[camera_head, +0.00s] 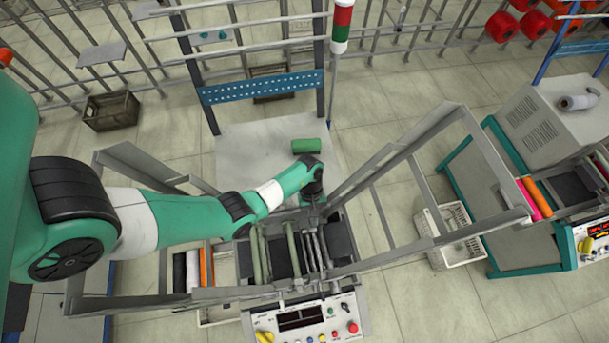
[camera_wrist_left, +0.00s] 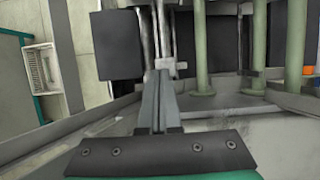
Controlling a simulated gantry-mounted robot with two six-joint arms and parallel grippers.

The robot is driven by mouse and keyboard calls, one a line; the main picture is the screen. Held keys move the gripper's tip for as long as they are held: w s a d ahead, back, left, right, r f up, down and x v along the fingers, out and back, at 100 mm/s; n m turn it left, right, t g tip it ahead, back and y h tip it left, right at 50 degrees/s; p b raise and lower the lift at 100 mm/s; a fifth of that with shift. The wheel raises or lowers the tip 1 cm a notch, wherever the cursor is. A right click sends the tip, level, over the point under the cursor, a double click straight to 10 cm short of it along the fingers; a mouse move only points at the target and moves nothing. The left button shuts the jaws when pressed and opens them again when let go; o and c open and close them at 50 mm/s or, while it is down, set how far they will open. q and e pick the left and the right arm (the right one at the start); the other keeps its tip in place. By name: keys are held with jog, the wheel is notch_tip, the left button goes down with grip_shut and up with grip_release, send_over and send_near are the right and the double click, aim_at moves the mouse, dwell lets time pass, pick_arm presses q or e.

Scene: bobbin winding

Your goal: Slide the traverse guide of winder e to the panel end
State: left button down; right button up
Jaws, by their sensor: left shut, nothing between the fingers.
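The winder (camera_head: 345,268) stands in the middle of the head view, with its control panel (camera_head: 305,320) at the near end. Pale green rollers (camera_head: 258,255) and thin metal rods (camera_head: 312,250) run towards the panel. My left gripper (camera_head: 313,198) is at the end of the rods away from the panel, pointing down. In the left wrist view its fingers (camera_wrist_left: 160,80) are shut and empty. A small grey block on the rods, seemingly the traverse guide (camera_wrist_left: 168,66), is right at the fingertips; I cannot tell whether they touch. My right gripper is out of view.
Grey frame arms (camera_head: 380,165) rise on both sides of the winder. A green spool (camera_head: 306,146) lies on the pale top behind my gripper. A white crate (camera_head: 455,235) and another winder (camera_head: 540,130) stand to the right.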

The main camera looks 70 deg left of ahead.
pick_arm(q)
jog(key=s+d+p, duration=0.1)
jog(key=d+p, duration=0.2)
jog(key=d, duration=0.7)
jog(key=shift+s+d, duration=0.25)
